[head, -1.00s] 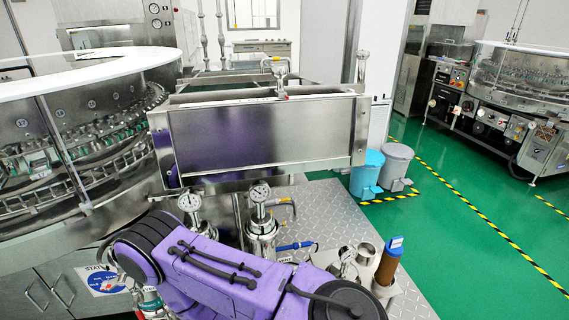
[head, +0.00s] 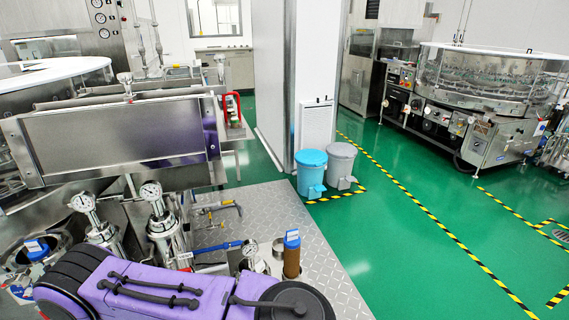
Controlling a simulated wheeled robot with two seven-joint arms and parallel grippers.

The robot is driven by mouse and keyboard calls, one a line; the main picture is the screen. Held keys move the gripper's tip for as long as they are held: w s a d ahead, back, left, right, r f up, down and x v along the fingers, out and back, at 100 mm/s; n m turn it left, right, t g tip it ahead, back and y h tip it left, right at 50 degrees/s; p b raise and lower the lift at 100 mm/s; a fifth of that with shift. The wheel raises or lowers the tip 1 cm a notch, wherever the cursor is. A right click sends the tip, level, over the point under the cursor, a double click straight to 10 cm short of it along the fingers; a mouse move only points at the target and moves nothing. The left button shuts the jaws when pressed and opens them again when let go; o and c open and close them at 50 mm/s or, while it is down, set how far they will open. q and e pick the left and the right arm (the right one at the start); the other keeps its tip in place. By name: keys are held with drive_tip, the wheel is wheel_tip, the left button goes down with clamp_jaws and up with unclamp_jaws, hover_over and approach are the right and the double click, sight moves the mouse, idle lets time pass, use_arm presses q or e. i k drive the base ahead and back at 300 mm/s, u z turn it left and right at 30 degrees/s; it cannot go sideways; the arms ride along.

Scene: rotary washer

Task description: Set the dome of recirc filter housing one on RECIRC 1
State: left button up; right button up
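Two upright steel filter housings with domes and round gauges on top stand below the steel tank, one at the left (head: 85,204) and one to its right (head: 152,191). Left of them is a round steel opening (head: 17,258) with a blue-capped piece (head: 36,249) showing in it. A small steel part with a gauge (head: 249,249), perhaps a loose dome, is beside a brown cartridge with a blue cap (head: 291,255). I cannot read any RECIRC label. My purple arm crosses the bottom.
The long steel tank (head: 115,135) stands behind the housings. A diamond-plate platform (head: 270,215) is to their right. A blue bin (head: 311,173) and grey bin (head: 341,165) stand by the white column. The green floor right of them is mostly clear.

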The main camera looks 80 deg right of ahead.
sight(250, 248)
drive_tip(key=u, duration=0.05)
drive_tip(key=k, duration=0.75)
drive_tip(key=z, duration=2.2)
